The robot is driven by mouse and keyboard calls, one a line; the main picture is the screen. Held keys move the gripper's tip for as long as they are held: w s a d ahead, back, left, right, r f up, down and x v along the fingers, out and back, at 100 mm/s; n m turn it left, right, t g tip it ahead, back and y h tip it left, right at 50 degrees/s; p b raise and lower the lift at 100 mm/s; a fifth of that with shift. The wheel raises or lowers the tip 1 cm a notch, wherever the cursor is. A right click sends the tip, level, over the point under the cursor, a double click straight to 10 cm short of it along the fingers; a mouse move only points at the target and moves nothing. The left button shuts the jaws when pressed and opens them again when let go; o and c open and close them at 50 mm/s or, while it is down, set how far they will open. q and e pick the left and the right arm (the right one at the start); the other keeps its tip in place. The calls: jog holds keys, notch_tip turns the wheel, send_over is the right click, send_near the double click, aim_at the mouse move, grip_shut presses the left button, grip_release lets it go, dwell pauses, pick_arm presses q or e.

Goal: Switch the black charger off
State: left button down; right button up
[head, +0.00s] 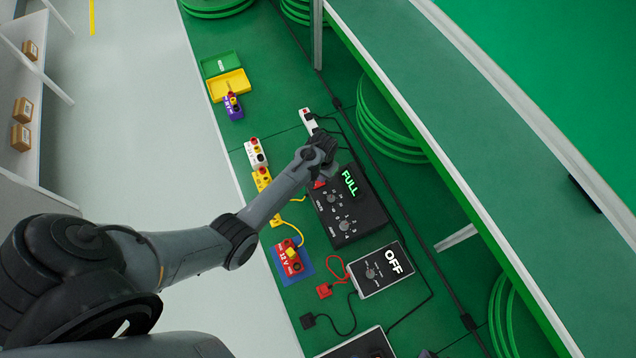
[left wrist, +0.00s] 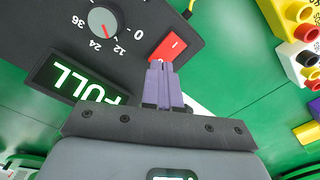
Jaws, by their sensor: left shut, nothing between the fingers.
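The black charger (head: 348,212) lies on the green bench, with dials and a lit green display reading FULL (head: 350,183). The display also shows in the left wrist view (left wrist: 78,82), beside a dial (left wrist: 103,22). The charger's red rocker switch (left wrist: 170,47) has a white mark, and part of it shows in the head view (head: 319,184). My left gripper (left wrist: 160,68) is shut and empty, its purple fingertips at the switch's lower edge in the left wrist view. I cannot tell whether they touch it. My right gripper is not in view.
A red battery block (head: 290,258) sits on a blue mat. Yellow (head: 262,179), white (head: 255,153) and purple (head: 233,106) blocks line the left edge. A white power strip (head: 308,121) and cables lie close by.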

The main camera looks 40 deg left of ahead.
pick_arm(q)
jog(key=shift+f, duration=0.25)
dwell(0.6)
jog(key=shift+f+b, duration=0.65)
jog(key=shift+f, duration=0.05)
dwell(0.4)
notch_tip(320, 180, up, 3)
jog(key=p, duration=0.3)
jog(key=shift+r+p, duration=0.1)
jog(key=shift+p, duration=0.2)
jog(key=shift+r+p, duration=1.95)
jog(key=shift+p, duration=0.2)
